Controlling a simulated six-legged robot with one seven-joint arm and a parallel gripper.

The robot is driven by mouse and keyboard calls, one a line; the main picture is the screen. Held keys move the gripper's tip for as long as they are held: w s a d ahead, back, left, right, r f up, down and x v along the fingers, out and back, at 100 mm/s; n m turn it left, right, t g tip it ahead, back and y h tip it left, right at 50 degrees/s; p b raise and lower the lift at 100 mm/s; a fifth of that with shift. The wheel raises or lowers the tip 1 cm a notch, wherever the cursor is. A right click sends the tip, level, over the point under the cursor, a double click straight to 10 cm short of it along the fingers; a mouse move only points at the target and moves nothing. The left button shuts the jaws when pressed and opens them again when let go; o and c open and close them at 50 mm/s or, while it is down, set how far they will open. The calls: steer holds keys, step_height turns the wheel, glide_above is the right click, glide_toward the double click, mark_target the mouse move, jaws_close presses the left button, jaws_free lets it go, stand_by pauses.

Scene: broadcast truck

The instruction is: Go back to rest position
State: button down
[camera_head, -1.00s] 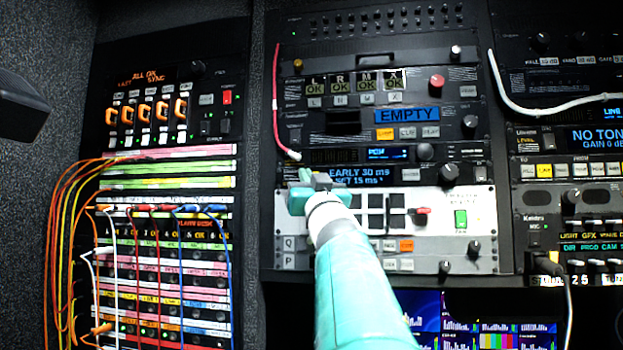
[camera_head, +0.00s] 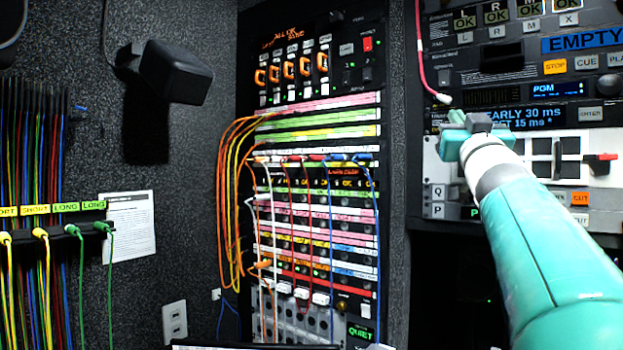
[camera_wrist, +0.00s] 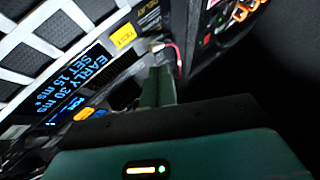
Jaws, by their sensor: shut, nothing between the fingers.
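My gripper (camera_head: 466,124) is a teal and grey end on my teal arm, at the right of the head view. It appears in front of the left edge of the rack, by the blue display reading "EARLY 30 ms" (camera_head: 532,117) and the white panel with dark square windows (camera_head: 437,180). In the wrist view, the teal fingers (camera_wrist: 158,86) are together and hold nothing. The same display (camera_wrist: 75,84) lies tilted to their left there. Whether the fingertips touch the rack cannot be told.
A patch bay with coloured strips (camera_head: 318,210) and hanging orange, red, white and blue cables stands mid-picture. A dark box (camera_head: 172,72) juts from the left wall. Green and yellow cables (camera_head: 45,240) hang at far left. A paper sheet (camera_head: 128,228) is on the wall.

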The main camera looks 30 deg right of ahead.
steer(key=w+a+f+g+y, duration=0.2)
steer(key=a+f+y, duration=0.1)
steer(key=a+f, duration=0.55)
steer(key=w+a+f+n+g+y, duration=0.1)
steer(key=w+a+f+g+y, duration=0.3)
steer(key=f, duration=0.8)
steer(key=w+a+f+g+y, duration=0.1)
steer(key=a+f, duration=0.7)
steer(key=f, duration=0.3)
steer(key=s+a+f+n+g+y, duration=0.3)
steer(key=s+a+f, duration=0.3)
steer(key=a+f, duration=0.3)
steer(key=s+a+f+n+g+y, duration=0.3)
steer(key=s+a+f, duration=0.4)
steer(key=a+f, duration=0.3)
step_height(320, 180, down, 5)
steer(key=shift+s+a+r+g+y, duration=0.15)
steer(key=shift+g+y, duration=0.25)
steer(key=shift+g, duration=0.5)
steer(key=shift+d, duration=0.25)
